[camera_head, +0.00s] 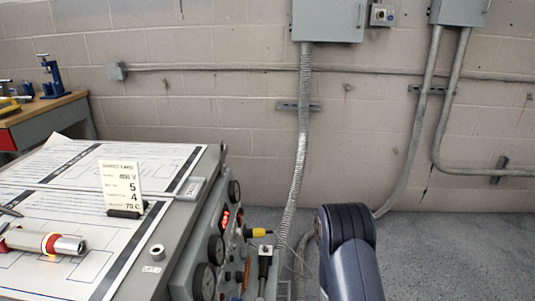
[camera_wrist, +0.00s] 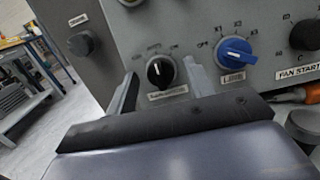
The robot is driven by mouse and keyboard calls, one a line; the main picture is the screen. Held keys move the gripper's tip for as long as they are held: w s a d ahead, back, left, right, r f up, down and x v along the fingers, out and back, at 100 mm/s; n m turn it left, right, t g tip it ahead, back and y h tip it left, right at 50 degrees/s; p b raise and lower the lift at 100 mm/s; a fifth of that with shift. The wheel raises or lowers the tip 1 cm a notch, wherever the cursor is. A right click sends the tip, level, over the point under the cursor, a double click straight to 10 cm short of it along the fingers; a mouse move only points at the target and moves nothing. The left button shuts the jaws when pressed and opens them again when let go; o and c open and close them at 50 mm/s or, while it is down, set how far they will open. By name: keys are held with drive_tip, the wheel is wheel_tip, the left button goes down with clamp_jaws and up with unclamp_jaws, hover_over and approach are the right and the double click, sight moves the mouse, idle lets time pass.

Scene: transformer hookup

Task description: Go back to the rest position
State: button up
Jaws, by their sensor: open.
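In the wrist view my gripper (camera_wrist: 160,88) is open, with its two fingers apart in front of a grey control panel (camera_wrist: 200,30). A black rotary knob (camera_wrist: 160,71) shows between the fingers, and I cannot tell how far it is from them. A blue knob (camera_wrist: 235,51) is to the right of the right finger. The gripper holds nothing that I can see. In the head view part of my arm shows at the lower right, and the gripper itself is out of sight there.
A bench (camera_head: 190,195) with paper sheets, a card (camera_head: 121,186) in a black holder and a red-and-silver tool (camera_head: 45,242) is at left. Its side panel carries gauges (camera_head: 205,280) and a yellow plug (camera_head: 260,232). Conduits run down the wall. The floor (camera_head: 470,255) at right is clear.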

drive_tip(key=shift+d, duration=0.1)
drive_tip(key=d+p, duration=0.1)
drive_tip(key=d, duration=1)
drive_tip(key=a+b, duration=0.1)
drive_tip(key=a, duration=1)
drive_tip(key=d+n+g+b, duration=0.2)
drive_tip(key=d+n, duration=0.4)
drive_tip(key=n, duration=0.4)
drive_tip(key=shift+w+d+n+g+h, duration=0.3)
drive_tip(key=shift+w+d+g+h, duration=0.1)
drive_tip(key=shift+w+g, duration=0.1)
drive_tip(key=shift+s, duration=0.1)
